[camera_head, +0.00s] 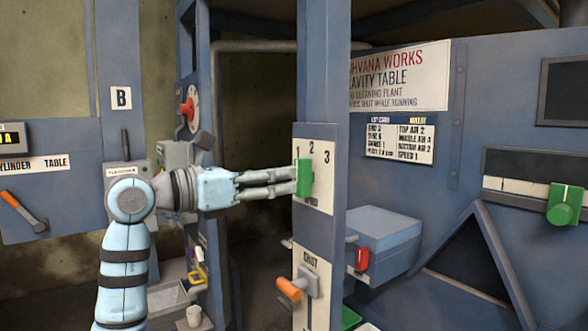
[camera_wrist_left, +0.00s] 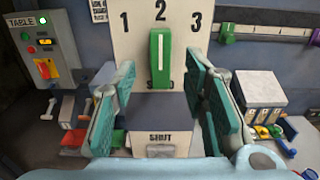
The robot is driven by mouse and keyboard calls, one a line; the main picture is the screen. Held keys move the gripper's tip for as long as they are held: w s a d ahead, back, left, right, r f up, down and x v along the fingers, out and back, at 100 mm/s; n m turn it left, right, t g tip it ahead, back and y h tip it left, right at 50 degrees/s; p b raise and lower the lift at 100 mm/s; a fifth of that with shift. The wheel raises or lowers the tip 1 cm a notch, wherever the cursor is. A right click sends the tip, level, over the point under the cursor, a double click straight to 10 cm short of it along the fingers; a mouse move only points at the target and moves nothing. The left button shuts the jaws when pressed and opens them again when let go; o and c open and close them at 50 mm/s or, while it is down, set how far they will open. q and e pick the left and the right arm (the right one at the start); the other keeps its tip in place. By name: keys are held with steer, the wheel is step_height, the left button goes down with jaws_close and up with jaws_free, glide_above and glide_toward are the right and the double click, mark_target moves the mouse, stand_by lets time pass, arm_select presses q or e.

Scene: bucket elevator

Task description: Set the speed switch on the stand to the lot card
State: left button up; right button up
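The speed switch is a green handle (camera_head: 303,178) on a white plate (camera_head: 318,200) marked 1, 2, 3 on the blue stand (camera_head: 321,80). In the left wrist view the green handle (camera_wrist_left: 160,60) stands upright, its white line pointing at 2. My left gripper (camera_head: 293,182) reaches in from the left, close in front of the handle. In the left wrist view its fingers (camera_wrist_left: 162,85) are open, one on each side of the handle, with gaps visible. The lot card (camera_head: 400,140), headed wheat, hangs on the wall; its last line appears to read speed 1. My right gripper is out of view.
Below the switch, an orange-handled lever (camera_head: 290,290) sticks out of a plate marked SHUT. A blue box (camera_head: 385,243) with a red handle is right of the stand. A green knob (camera_head: 564,204) sits at far right. A red knob (camera_head: 187,109) is on the post behind my arm.

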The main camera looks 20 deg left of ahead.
mark_target(298, 174)
arm_select(q)
steer(key=x, duration=0.4)
steer(key=shift+d+p, duration=0.1)
steer(key=shift+p, duration=0.2)
jaws_close()
